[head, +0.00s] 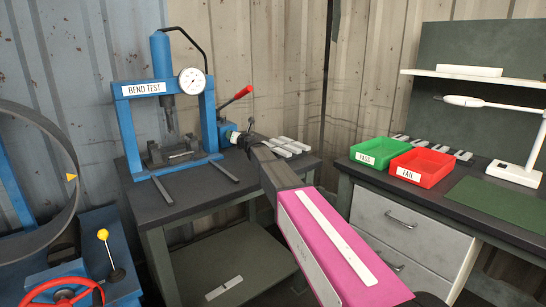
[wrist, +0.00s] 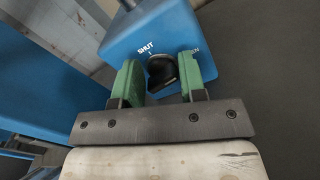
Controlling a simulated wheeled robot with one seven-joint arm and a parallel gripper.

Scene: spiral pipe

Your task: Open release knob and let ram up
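The blue bend-test press (head: 208,120) stands on the dark bench, with its ram (head: 168,115) hanging from the top beam above the lower supports. The black release knob (wrist: 163,72) is on a blue block (wrist: 150,35) at the press's right side. The word SHUT shows at the block's upper left; another label at its right is mostly hidden by a finger. My gripper (wrist: 161,78) has green fingers, one on each side of the knob. They look spread apart around it; contact is not clear. In the head view my gripper (head: 243,138) is small beside the press.
A red-handled lever (head: 238,94) rises near my gripper. Pale bars (head: 290,146) lie on the bench to the right. A round gauge (head: 192,82) is on the press. Green (head: 377,150) and red (head: 424,165) trays stand on the right-hand desk.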

